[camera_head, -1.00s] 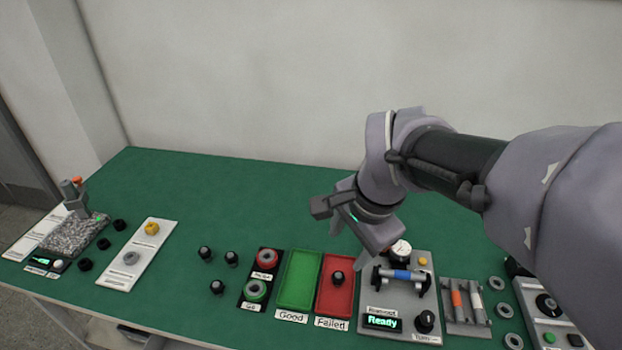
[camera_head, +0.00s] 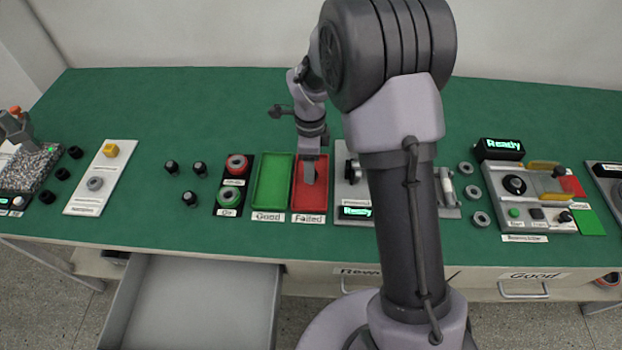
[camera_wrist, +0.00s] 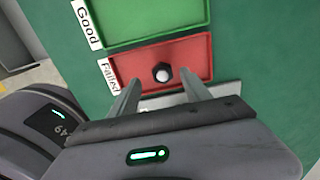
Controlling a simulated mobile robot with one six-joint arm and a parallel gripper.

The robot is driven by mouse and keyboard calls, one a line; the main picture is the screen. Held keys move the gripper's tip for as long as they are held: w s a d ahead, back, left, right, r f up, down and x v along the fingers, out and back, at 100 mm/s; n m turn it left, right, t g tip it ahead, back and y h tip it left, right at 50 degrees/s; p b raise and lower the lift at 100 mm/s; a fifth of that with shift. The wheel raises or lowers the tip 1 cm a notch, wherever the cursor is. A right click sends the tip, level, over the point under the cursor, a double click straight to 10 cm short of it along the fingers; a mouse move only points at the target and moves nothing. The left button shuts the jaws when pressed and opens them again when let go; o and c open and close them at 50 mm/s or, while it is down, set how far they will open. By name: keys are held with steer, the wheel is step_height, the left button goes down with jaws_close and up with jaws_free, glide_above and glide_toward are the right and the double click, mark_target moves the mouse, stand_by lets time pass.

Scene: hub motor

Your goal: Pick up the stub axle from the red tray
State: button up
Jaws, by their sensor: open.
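The stub axle (camera_wrist: 162,73) is a small dark part with a light round top, standing in the red tray labelled Failed (camera_wrist: 198,50). In the head view the red tray (camera_head: 311,205) lies near the front of the green table, and my gripper hides the axle there. My gripper (camera_head: 309,180) points down over the tray. In the wrist view my gripper's fingers (camera_wrist: 160,90) are open and empty, with the axle seen between and beyond their tips. I cannot tell the exact height of the tips above the axle.
The green Good tray (camera_head: 272,183) lies directly left of the red tray. Left of it are the red and green buttons (camera_head: 229,198) and several dark parts like the axle (camera_head: 189,198). A grey fixture with a Ready display (camera_head: 357,211) stands close on the right. An open drawer (camera_head: 190,305) juts out in front.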

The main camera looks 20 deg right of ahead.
steer(key=f+b, duration=0.1)
steer(key=f, duration=0.1)
steer(key=f+b, duration=0.1)
steer(key=f, duration=0.2)
steer(key=shift+w+d+f+b, duration=0.2)
steer(key=shift+f+b, duration=0.1)
steer(key=shift+b, duration=0.1)
steer(key=shift+r, duration=0.15)
steer(key=shift+c, duration=1.1)
jaws_close()
